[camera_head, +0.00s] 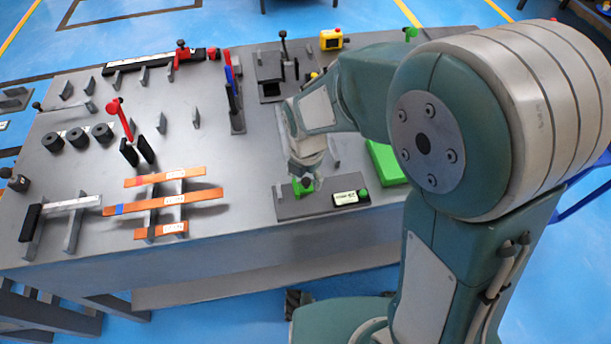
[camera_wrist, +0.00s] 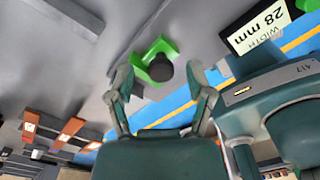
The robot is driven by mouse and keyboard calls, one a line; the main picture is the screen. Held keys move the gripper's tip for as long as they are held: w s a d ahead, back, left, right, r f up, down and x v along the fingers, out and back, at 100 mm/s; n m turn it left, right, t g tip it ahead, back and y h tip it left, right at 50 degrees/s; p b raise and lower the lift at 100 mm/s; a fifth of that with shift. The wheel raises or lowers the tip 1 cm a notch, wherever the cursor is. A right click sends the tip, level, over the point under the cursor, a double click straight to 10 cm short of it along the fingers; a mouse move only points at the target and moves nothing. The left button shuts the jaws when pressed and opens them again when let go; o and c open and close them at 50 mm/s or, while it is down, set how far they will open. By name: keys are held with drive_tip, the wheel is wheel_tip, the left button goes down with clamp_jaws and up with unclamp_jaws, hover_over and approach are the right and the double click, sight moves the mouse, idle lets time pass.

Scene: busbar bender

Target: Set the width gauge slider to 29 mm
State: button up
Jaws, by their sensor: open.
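The width gauge slider (camera_wrist: 152,48) is a green block with a dark round knob (camera_wrist: 160,69) in the wrist view. It also shows as a green piece (camera_head: 303,186) on the dark gauge plate (camera_head: 290,208) in the head view, partly covered by my gripper. My gripper (camera_wrist: 158,80) is open, with one finger on each side of the knob and visible gaps to it. The head view shows my gripper (camera_head: 306,178) low over the slider. The gauge display (camera_wrist: 262,27) reads "WIDTH 28 mm"; its white label (camera_head: 345,198) lies right of the slider.
Orange bars (camera_head: 165,200) rest on stands to the left. A tall dark post with a blue handle (camera_head: 233,95) stands behind left.

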sight(306, 179)
wheel_tip(306, 179, up, 12)
drive_tip(key=shift+f, duration=0.15)
idle(0.3)
